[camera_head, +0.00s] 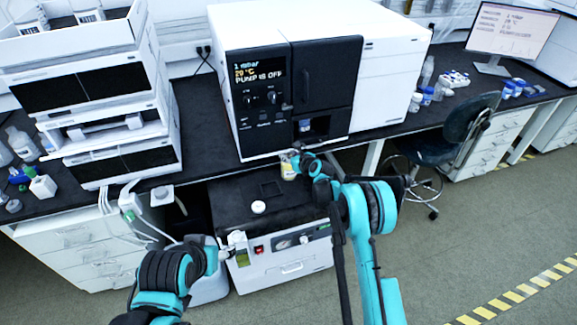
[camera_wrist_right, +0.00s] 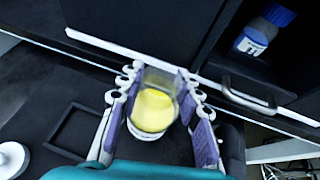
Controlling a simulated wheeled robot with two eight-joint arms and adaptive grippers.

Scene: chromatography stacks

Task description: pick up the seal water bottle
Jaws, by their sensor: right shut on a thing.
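The bottle I take as the seal water bottle (camera_head: 288,171) is small and clear with yellow contents. My right gripper (camera_head: 298,160) is shut around it, in front of the large instrument and above the black-topped unit (camera_head: 232,207). In the right wrist view the bottle (camera_wrist_right: 153,108) sits between the two purple-padded fingers of the right gripper (camera_wrist_right: 158,115). Its lower part is partly hidden by the fingers in the head view. My left gripper (camera_head: 237,243) is at the front of the black-topped unit; its fingers are too small to judge.
A blue-capped bottle (camera_wrist_right: 255,38) stands in the instrument's open bay, also visible in the head view (camera_head: 304,125). A white round cap (camera_head: 258,207) and a square outline (camera_head: 270,188) are on the unit's top. A chair (camera_head: 455,135) stands at right.

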